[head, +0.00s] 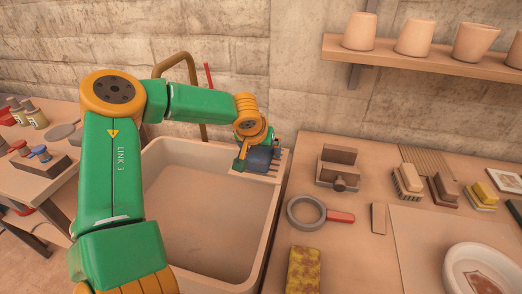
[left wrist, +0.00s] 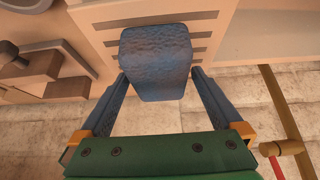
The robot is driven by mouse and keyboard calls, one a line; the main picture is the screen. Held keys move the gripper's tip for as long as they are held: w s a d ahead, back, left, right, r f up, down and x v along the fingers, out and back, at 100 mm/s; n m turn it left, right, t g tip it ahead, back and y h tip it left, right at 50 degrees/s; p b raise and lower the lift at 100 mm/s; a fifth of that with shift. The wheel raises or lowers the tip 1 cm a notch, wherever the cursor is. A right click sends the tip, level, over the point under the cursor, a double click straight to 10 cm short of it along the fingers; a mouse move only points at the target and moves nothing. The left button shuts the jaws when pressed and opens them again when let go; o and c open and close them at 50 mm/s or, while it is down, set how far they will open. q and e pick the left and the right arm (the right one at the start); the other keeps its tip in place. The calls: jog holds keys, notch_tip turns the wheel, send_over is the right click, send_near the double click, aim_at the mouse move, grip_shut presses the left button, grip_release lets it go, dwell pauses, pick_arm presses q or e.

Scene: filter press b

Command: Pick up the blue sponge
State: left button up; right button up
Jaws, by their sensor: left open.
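The blue sponge (head: 264,160) lies on the slatted ledge at the sink's back right corner, partly hidden by my gripper in the head view. In the left wrist view the sponge (left wrist: 156,55) is a rough blue block. My left gripper (head: 256,153) is at the sponge. In the left wrist view its two blue fingers (left wrist: 158,78) are spread, one on each side of the sponge's near end. Narrow gaps seem to show between fingers and sponge; I cannot tell if either touches. My right gripper is not in view.
The sink (head: 205,215) is empty, with a brass tap (head: 178,62) behind it. The right bench holds a magnifier (head: 307,212), a yellow sponge (head: 304,270), a wooden block tool (head: 339,168) and several brushes. A shelf (head: 440,58) with pots hangs above.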

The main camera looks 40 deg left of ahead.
pick_arm(q)
jog(key=shift+s+d+r, duration=0.1)
jog(key=shift+s+r, duration=0.05)
jog(key=c, duration=1.4)
jog(key=shift+o, duration=0.2)
notch_tip(320, 180, up, 3)
jog(key=shift+f, duration=0.2)
jog(key=v, duration=0.2)
jog(key=a+v, duration=0.1)
jog(key=v, duration=0.2)
jog(key=s+v, duration=0.1)
jog(key=v, duration=0.2)
jog(key=shift+a+f, duration=0.1)
jog(key=shift+a, duration=0.15)
jog(key=s+r+b, duration=0.2)
jog(key=s+r, duration=0.1)
jog(key=s, duration=0.6)
jog(key=shift+d+r, duration=0.35)
jog(key=shift+d, duration=0.05)
jog(key=o, duration=0.8)
jog(key=shift+s, duration=0.1)
jog(key=c, duration=0.5)
